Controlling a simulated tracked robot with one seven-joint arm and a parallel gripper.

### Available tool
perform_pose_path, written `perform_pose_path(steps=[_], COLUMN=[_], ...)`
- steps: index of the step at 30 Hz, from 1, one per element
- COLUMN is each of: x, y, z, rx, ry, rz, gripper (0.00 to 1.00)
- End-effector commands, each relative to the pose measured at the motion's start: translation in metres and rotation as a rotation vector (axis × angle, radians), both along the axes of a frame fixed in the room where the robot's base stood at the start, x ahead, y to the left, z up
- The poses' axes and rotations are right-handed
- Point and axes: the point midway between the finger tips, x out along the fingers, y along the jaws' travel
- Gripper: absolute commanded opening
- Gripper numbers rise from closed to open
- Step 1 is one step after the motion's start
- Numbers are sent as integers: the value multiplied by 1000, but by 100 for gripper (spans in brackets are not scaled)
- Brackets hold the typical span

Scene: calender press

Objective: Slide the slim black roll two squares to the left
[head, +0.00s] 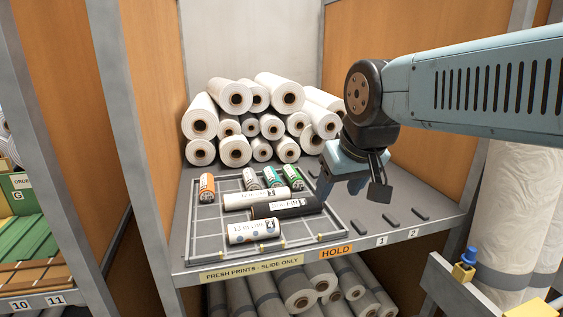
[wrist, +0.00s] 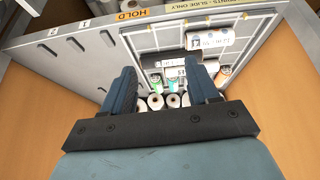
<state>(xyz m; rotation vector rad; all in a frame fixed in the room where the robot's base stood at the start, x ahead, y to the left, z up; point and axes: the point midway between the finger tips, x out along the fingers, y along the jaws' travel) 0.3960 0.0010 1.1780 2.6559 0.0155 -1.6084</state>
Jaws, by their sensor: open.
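The slim black roll (head: 313,207) lies crosswise in the gridded tray (head: 192,235), toward its right side, with a pale label on it. A white roll (head: 240,201) lies just behind it, and a short white roll with bluish dots (head: 240,238) lies in front and to its left. Bare grid shows left of the black roll. My gripper (head: 342,190) is open and empty, above and to the right of the black roll, pointing down. In the wrist view my gripper (wrist: 160,71) has its fingers apart with part of the tray beyond; the black roll is partly hidden there.
A stack of big white rolls (head: 235,97) lies behind the tray. Dark slots (head: 391,221) mark the shelf at right. Wooden side walls enclose the bay.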

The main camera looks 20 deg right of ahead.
Motion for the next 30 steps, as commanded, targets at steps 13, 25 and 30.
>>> perform_pose_path(steps=[13,25,30], x=[99,203,241], y=[16,20,18], z=[2,-30,-48], rx=[-300,-394,-384], ry=[223,393,412], rz=[464,1031,1264], gripper=[85,85,85])
